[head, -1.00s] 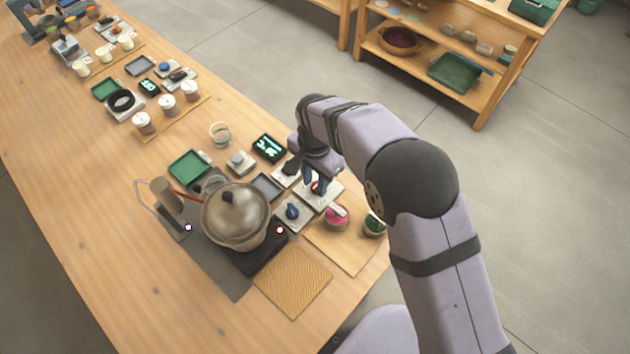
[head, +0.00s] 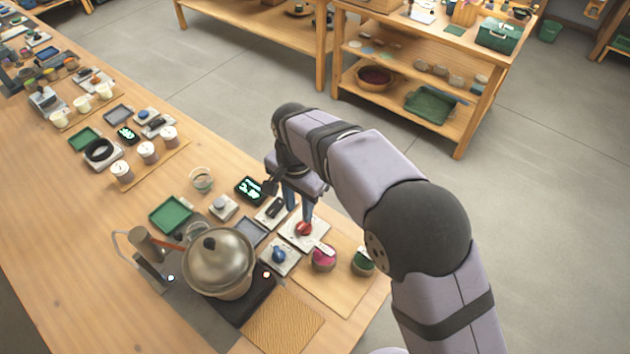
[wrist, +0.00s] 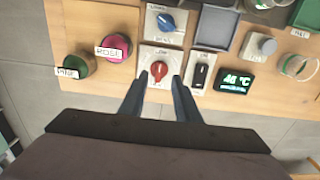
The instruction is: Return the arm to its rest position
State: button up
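My gripper (wrist: 158,98) is above the near edge of the red knob's plate in the wrist view. Its two dark blue fingers are apart with nothing between them. The red knob (wrist: 158,71) sits just beyond the fingertips, and a visible gap separates them. In the head view my gripper (head: 299,212) hangs over the same red knob (head: 303,229), beside the distiller's controls. The blue knob (head: 278,254) and the black switch (wrist: 201,74) are on neighbouring plates.
The metal distiller pot (head: 218,262) stands left of my arm. A lit display (head: 250,189), a green tray (head: 171,214), and the ROSE (wrist: 115,48) and PINE (wrist: 74,67) jars are close by. A wooden shelf (head: 410,110) stands behind, across open floor.

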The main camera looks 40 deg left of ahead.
jog(key=w+d+r, duration=0.1)
jog(key=w+d, duration=0.4)
jog(key=d, duration=0.6)
jog(key=w+d+r, duration=0.2)
jog(key=w+d, duration=0.3)
jog(key=d, duration=0.6)
jog(key=s+d+f, duration=0.1)
jog(key=s+d, duration=0.4)
jog(key=d, duration=0.7)
jog(key=s+d+f, duration=0.1)
jog(key=s+d, duration=0.4)
jog(key=d, duration=0.7)
jog(key=shift+s, duration=0.35)
jog(key=shift+f, duration=0.1)
